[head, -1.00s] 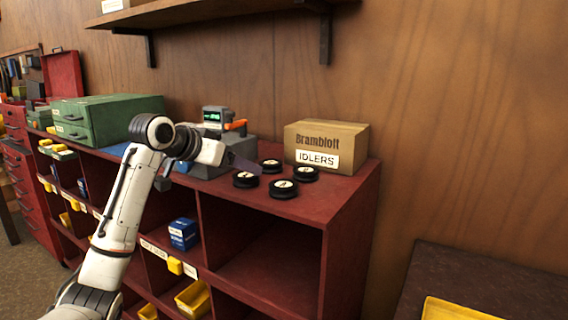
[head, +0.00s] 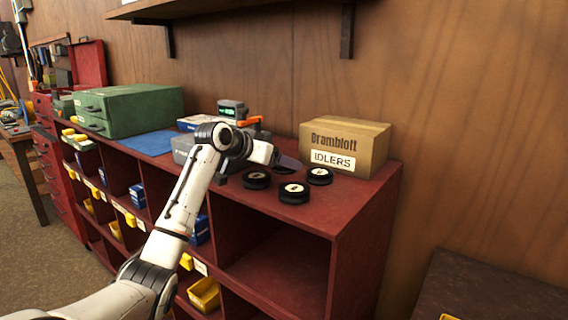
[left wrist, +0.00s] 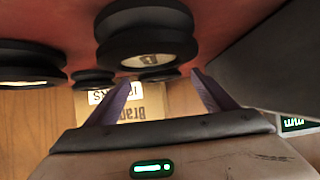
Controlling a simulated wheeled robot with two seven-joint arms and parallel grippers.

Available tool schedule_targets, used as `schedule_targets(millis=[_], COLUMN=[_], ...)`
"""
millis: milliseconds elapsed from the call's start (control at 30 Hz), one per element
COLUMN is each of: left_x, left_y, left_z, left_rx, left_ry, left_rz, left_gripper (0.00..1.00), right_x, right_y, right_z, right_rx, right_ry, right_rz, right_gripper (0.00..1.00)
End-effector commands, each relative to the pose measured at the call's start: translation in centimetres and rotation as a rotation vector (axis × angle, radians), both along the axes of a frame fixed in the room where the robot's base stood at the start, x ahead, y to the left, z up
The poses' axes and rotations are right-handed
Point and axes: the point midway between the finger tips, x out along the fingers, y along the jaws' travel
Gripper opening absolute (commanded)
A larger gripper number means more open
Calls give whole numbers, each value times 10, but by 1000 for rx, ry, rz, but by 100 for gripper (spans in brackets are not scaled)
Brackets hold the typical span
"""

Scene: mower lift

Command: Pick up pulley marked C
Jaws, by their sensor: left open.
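Black round pulleys with pale labels sit on top of the red shelf unit (head: 345,205). The labels are too small to read there. My left gripper (head: 288,164) is open and empty above the pulleys. In the left wrist view, upside down, its fingers (left wrist: 162,82) are spread below a large near pulley (left wrist: 147,38), whose mark is too blurred to read surely. Other pulleys show farther off. My right gripper is out of view.
A cardboard box marked IDLERS (head: 345,147) stands behind the pulleys. A grey device with a green display (head: 231,110) and a green drawer case (head: 130,110) stand to the left. A wall shelf (head: 230,10) hangs above. The unit's front right top is clear.

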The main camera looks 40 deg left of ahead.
Motion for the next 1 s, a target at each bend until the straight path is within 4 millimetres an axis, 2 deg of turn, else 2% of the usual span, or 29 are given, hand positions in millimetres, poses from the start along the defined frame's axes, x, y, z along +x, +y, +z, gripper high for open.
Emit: schedule_targets(millis=[133, 367, 667, 900, 1000], left_x=[11, 12, 12, 12, 12], left_y=[1, 1, 1, 2, 2], left_z=[-5, -6, -6, -4, 5], left_rx=[0, 1, 0, 2, 3], left_ry=[0, -1, 0, -4, -7], left_rz=[0, 0, 1, 0, 1], left_gripper=[77, 77, 27, 25, 25], right_x=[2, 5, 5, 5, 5], right_y=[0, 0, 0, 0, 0], right_z=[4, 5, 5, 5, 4], right_rx=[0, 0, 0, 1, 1], right_ry=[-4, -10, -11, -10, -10], right_rz=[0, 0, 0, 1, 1], right_gripper=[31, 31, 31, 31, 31])
